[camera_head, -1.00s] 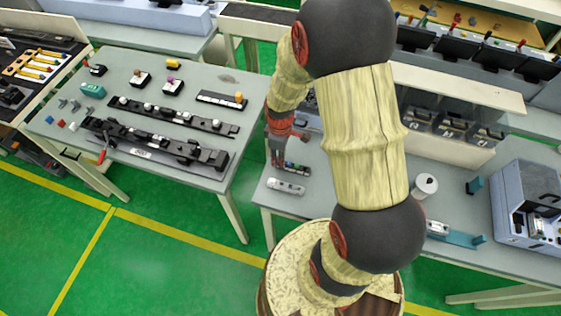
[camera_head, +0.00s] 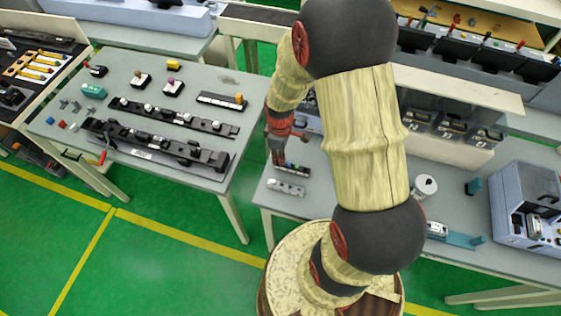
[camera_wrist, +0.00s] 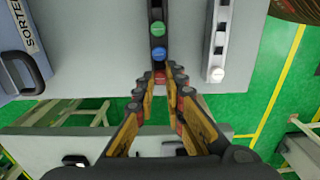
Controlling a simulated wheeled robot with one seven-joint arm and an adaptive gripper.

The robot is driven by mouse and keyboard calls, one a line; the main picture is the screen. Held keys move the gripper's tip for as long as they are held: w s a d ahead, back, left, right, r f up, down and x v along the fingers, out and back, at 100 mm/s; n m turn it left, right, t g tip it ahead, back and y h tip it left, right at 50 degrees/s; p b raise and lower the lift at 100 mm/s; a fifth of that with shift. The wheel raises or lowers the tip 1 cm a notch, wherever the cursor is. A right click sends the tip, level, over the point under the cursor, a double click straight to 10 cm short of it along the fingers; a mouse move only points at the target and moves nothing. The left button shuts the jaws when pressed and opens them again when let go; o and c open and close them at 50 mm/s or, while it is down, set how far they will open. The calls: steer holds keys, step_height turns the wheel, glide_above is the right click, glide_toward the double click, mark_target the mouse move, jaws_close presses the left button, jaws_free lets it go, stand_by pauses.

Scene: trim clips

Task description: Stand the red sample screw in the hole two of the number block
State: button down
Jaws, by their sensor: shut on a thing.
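My gripper (camera_wrist: 160,85) points down at the near end of a dark sample rack (camera_wrist: 157,8) in the wrist view. Its fingers are closed in on a small red thing (camera_wrist: 160,75), which looks like the red sample screw; the fingers hide most of it. A blue screw (camera_wrist: 158,54) and a green screw (camera_wrist: 158,30) stand in the rack just beyond the fingertips. The pale number block (camera_wrist: 218,60), with dark square marks and a white round piece, lies to the right. In the head view my gripper (camera_head: 277,158) is at the left end of the rack (camera_head: 296,168), with the number block (camera_head: 286,187) in front.
A grey box marked "SORTE…" (camera_wrist: 18,60) stands at the left in the wrist view. The grey tabletop (camera_wrist: 110,55) between is clear. In the head view a white roll (camera_head: 425,185) and a grey machine (camera_head: 525,205) are on the right.

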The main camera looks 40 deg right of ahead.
steer(key=shift+r+p, duration=1.5)
steer(key=shift+r, duration=0.65)
